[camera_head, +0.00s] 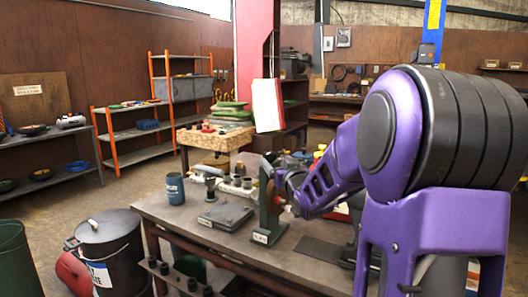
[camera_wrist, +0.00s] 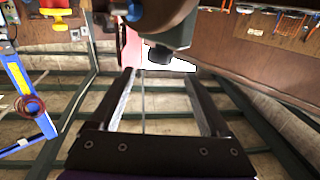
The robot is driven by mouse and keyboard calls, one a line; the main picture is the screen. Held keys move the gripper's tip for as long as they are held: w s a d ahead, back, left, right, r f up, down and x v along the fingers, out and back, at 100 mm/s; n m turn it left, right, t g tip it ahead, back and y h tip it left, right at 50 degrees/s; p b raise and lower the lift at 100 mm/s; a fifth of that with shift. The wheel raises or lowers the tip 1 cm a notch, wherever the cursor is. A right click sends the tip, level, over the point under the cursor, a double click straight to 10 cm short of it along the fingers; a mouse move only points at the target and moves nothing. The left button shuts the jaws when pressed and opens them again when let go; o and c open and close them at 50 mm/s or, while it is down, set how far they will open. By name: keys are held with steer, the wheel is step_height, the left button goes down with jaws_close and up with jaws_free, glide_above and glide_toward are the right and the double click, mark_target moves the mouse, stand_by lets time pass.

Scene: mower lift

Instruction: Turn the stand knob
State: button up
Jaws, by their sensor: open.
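The green stand (camera_head: 268,212) stands upright on the workbench (camera_head: 200,235), with a small label on its foot. My purple arm reaches from the right to the stand's upper part, and my gripper (camera_head: 287,203) is close beside it, partly hidden by the arm. In the wrist view my gripper (camera_wrist: 160,76) is open, with two dark fingers apart and nothing between them. A grey-green body with a dark knob-like part (camera_wrist: 160,54) lies just beyond the fingertips, roughly in line with the gap. I cannot tell whether the fingers touch it.
A grey flat case (camera_head: 226,215) and a blue mug (camera_head: 175,188) are on the bench left of the stand. A dark bin (camera_head: 108,250) stands on the floor at left. Orange-framed shelves (camera_head: 150,110) and a wooden crate (camera_head: 215,140) are behind.

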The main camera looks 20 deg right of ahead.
steer(key=w+d, duration=0.1)
steer(key=w, duration=1)
steer(key=shift+d+p, duration=0.2)
steer(key=shift+p, duration=0.2)
steer(key=shift+w, duration=0.1)
steer(key=shift+c, duration=0.2)
jaws_close()
steer(key=shift+f+h+b, duration=0.25)
steer(key=shift+h+b, duration=0.25)
steer(key=shift+b, duration=0.55)
